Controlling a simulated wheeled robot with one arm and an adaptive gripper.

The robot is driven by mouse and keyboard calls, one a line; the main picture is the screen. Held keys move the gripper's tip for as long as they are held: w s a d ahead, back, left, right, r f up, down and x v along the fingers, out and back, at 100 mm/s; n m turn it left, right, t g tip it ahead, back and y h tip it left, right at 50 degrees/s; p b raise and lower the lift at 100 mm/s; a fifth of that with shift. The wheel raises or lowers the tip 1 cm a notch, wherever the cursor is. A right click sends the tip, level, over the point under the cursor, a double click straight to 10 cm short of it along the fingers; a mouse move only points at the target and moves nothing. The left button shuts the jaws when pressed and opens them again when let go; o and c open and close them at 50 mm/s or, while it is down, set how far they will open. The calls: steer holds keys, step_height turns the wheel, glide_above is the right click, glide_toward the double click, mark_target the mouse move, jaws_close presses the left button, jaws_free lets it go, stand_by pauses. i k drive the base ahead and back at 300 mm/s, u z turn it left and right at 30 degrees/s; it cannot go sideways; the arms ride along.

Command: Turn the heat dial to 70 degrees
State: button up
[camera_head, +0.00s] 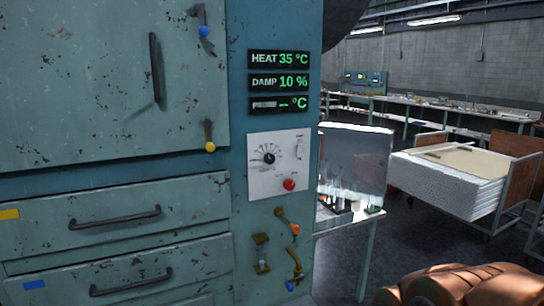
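The heat dial (269,158) is a small black knob with scale marks around its upper side. It sits on a white control panel (256,185) on the front of a blue-green cabinet. The scale numbers are too small to read. The heat display (278,59) above it reads 35 °C in green. My gripper is not in view, and nothing touches the dial.
Below it are a damp display (279,82) at 10 % and one with dashes. The panel has a red knob (289,184) and a switch (299,148). Valve handles (294,229) protrude below. A brown rounded shape (460,286) fills the lower right.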

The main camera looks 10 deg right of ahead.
mark_target(270, 159)
steer(key=u, duration=0.5)
steer(key=i, duration=0.9)
steer(key=u, duration=0.75)
